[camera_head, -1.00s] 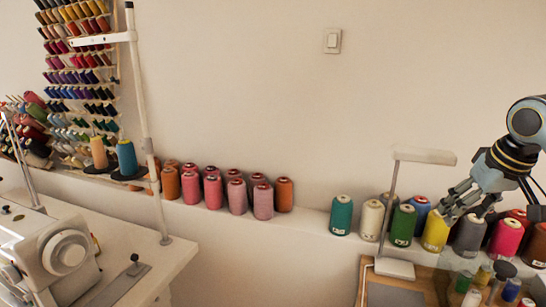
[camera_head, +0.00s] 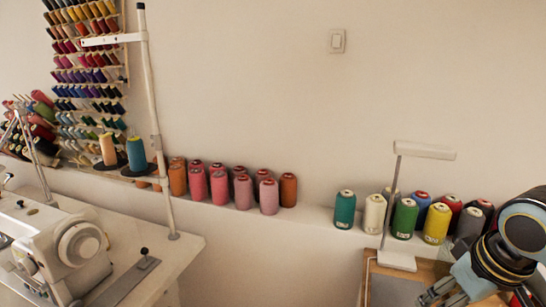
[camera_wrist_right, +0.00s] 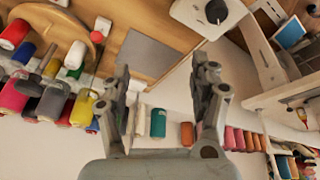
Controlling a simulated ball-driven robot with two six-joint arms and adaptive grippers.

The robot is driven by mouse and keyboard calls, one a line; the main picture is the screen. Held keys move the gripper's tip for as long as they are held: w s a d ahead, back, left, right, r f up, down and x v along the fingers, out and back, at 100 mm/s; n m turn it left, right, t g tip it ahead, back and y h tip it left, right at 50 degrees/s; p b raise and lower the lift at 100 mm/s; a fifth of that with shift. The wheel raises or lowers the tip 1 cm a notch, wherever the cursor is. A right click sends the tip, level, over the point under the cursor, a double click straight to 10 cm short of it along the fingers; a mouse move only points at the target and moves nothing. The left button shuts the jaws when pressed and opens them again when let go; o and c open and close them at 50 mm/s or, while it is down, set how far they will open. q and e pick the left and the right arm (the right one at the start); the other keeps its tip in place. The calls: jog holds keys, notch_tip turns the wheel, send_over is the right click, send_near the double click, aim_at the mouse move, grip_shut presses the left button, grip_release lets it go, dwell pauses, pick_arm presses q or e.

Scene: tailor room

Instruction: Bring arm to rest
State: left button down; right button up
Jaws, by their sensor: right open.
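My right arm comes in at the right edge of the head view, and its gripper (camera_head: 442,294) hangs low over the wooden table, partly cut off by the bottom edge. In the right wrist view the two fingers of this gripper (camera_wrist_right: 162,76) stand wide apart, with nothing between them. Behind them are the wooden table and the ledge with thread spools. My left arm and gripper are not in view.
A ledge along the wall holds spools, among them a teal one (camera_head: 345,210) and a yellow one (camera_head: 436,224). A white lamp (camera_head: 396,258) stands on the wooden table near my right gripper. A sewing machine (camera_head: 70,250) is at left.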

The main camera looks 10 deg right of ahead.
jog(key=s+a, duration=0.3)
jog(key=s, duration=0.5)
jog(key=s+a, duration=0.4)
jog(key=s, duration=0.3)
notch_tip(320, 180, down, 29)
jog(key=s+d+g+b, duration=0.2)
jog(key=d+b, duration=0.1)
jog(key=b, duration=0.2)
jog(key=s+f+g+b, duration=0.1)
jog(key=s+f+b, duration=0.2)
jog(key=s+f, duration=1.5)
notch_tip(320, 180, down, 4)
jog(key=shift+s+d+r+m+b, duration=0.1)
jog(key=shift+s+d+m+b, duration=0.2)
jog(key=shift+d+b, duration=0.05)
